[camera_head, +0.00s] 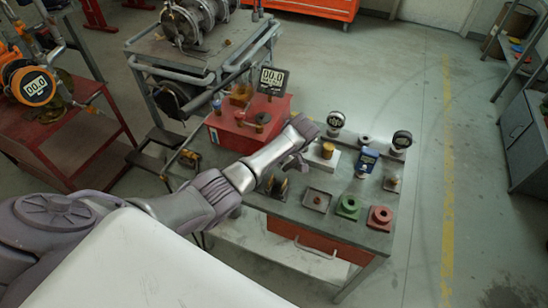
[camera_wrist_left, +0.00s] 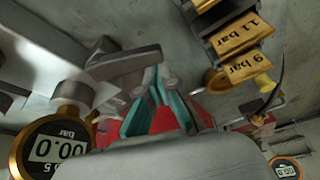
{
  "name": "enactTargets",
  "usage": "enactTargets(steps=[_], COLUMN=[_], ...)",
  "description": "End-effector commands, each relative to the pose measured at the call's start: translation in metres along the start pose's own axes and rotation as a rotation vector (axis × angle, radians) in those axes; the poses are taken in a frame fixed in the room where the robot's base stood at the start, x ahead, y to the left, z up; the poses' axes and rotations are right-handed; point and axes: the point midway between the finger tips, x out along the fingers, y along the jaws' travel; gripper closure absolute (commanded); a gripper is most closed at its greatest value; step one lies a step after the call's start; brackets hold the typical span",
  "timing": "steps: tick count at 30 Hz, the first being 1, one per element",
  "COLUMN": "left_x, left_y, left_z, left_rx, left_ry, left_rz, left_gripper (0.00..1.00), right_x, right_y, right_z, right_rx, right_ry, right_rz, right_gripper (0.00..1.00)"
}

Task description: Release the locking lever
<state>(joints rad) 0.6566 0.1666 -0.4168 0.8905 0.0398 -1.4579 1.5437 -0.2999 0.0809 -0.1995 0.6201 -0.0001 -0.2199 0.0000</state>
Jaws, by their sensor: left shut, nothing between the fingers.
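My left arm reaches in from the left over the workbench (camera_head: 325,258). Its gripper (camera_head: 298,163) is above the middle of the bench, partly hidden by the wrist. In the left wrist view the teal-edged fingers of my left gripper (camera_wrist_left: 160,92) are shut and empty. A grey bar (camera_wrist_left: 125,65), which may be the locking lever, lies just beyond and left of the fingertips in that view. I cannot tell whether the fingers touch it. The lever cannot be made out clearly in the head view. My right gripper does not show.
Gauges (camera_head: 401,140), a green block (camera_head: 348,206) and a red block (camera_head: 380,217) are on the right.

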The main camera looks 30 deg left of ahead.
Motion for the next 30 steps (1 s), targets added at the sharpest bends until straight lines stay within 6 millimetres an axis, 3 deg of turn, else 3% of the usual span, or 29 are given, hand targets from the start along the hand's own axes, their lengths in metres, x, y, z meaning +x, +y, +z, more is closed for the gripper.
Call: enactTargets(steps=[5,14,30], left_x=[-0.004,-0.004,-0.005], left_y=[0.003,0.001,-0.014], left_z=[0.013,0.01,0.011], left_rx=[-0.125,-0.117,-0.116], left_ry=[-0.003,0.0,0.0], left_rz=[-0.045,-0.041,-0.04], left_gripper=[1.0,1.0,1.0], right_x=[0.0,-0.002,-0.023], right_y=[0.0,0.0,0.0], right_z=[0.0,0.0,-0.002], right_rx=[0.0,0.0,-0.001], right_ry=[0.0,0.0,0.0], right_rz=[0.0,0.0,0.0], right_gripper=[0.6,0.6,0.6])
